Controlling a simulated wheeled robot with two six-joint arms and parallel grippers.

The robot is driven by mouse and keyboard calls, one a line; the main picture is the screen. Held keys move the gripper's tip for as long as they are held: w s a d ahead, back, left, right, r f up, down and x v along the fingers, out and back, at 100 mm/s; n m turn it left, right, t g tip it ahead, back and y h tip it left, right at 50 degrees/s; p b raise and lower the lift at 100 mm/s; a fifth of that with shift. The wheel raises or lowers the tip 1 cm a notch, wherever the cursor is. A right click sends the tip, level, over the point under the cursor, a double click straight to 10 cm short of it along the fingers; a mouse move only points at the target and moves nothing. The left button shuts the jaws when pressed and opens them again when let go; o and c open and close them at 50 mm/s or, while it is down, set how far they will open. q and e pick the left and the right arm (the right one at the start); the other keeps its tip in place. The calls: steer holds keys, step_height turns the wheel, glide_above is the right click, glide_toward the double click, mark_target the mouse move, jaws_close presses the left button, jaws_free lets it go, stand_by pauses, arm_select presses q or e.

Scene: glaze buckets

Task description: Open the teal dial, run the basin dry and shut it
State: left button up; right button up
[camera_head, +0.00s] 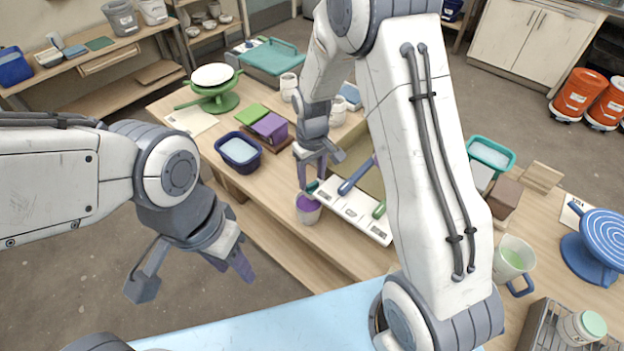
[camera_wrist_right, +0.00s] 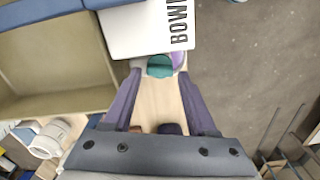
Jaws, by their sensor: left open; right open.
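The teal dial (camera_head: 312,186) is at the left end of a white panel (camera_head: 355,211) along the basin's near side; the panel also has a blue and a green handle. The tan basin (camera_head: 372,180) is partly hidden by my right arm. My right gripper (camera_head: 319,170) is open above the dial's end of the panel. In the right wrist view, the teal dial (camera_wrist_right: 160,66) shows between its purple fingertips; I cannot tell whether they touch it. A bucket with purple contents (camera_head: 308,207) stands below the dial. My left gripper (camera_head: 192,278) is open and empty, left of the table.
A dark blue tub (camera_head: 239,152) and a purple block (camera_head: 270,127) sit left of the basin. A green wheel stand (camera_head: 212,95) is behind them. A green-filled mug (camera_head: 513,259) and a blue wheel stand (camera_head: 590,245) are at right. Floor is free around my left gripper.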

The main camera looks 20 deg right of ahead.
step_height(320, 180, up, 9)
steer(key=b, duration=0.1)
stand_by(0.9)
steer(key=c, duration=0.5)
steer(key=n+t+h+p, duration=0.2)
steer(key=n+h+p, duration=0.35)
steer(key=n, duration=1.25)
glide_toward(311, 185)
steer(key=shift+y, duration=0.65)
steer(key=x, duration=0.2)
steer(key=p+x, duration=0.1)
steer(key=x, duration=0.2)
steer(key=d+x, duration=0.1)
steer(key=x, duration=0.2)
steer(key=shift+w+d+p, duration=0.15)
steer(key=shift+p, duration=0.25)
